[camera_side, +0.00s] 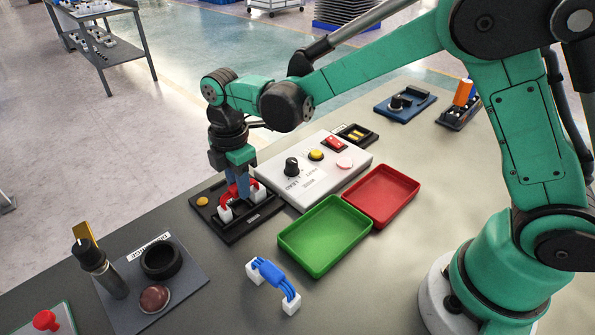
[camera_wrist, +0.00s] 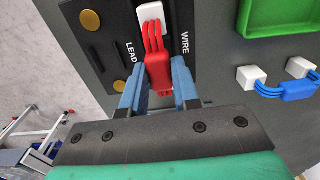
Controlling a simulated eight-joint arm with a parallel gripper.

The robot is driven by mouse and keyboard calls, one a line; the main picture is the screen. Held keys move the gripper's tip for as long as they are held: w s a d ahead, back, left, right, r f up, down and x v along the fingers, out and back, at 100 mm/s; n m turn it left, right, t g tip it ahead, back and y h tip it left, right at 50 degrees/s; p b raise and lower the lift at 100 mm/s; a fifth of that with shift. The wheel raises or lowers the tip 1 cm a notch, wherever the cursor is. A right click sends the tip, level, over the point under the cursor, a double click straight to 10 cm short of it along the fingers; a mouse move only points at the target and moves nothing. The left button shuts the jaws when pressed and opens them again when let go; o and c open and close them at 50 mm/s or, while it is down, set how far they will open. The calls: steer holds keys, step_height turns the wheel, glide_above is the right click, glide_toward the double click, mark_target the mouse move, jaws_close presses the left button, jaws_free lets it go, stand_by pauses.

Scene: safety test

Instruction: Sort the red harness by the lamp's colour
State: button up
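The red harness (camera_side: 240,193) has white end connectors and sits at the black board (camera_side: 235,225) marked LEAD and WIRE. In the wrist view its red body (camera_wrist: 158,70) is between my gripper's (camera_wrist: 160,78) two blue fingers, with little or no gap; I cannot tell if they grip it. My gripper (camera_side: 240,185) points down over the board. The white panel (camera_side: 300,190) behind has a black knob, a yellow dome (camera_side: 316,155), a red switch (camera_side: 334,143) and a pale pink disc (camera_side: 345,162); which is the lamp is unclear. A green tray (camera_side: 325,235) and a red tray (camera_side: 381,195) are empty.
A blue harness (camera_side: 272,273) with white connectors lies in front of the green tray. A dark mat (camera_side: 190,275) with a black ring and a dark red dome is at the left front. A red knob (camera_side: 45,320) is at the corner. Blue and orange-topped fixtures stand at the back.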

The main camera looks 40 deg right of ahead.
jaws_close()
steer(key=shift+r, duration=3.25)
steer(key=s+d+r, duration=0.2)
steer(key=s+d, duration=0.3)
steer(key=d, duration=0.8)
steer(key=s+d+f, duration=0.2)
steer(key=s+d, duration=0.6)
steer(key=s, duration=0.3)
steer(key=shift+w+f, duration=0.15)
steer(key=shift+f, duration=1.15)
steer(key=shift+w+f, duration=0.15)
steer(key=shift+f, duration=1.1)
steer(key=shift+a+f, duration=0.1)
steer(key=shift+f, duration=0.85)
steer(key=o, duration=0.9)
jaws_free()
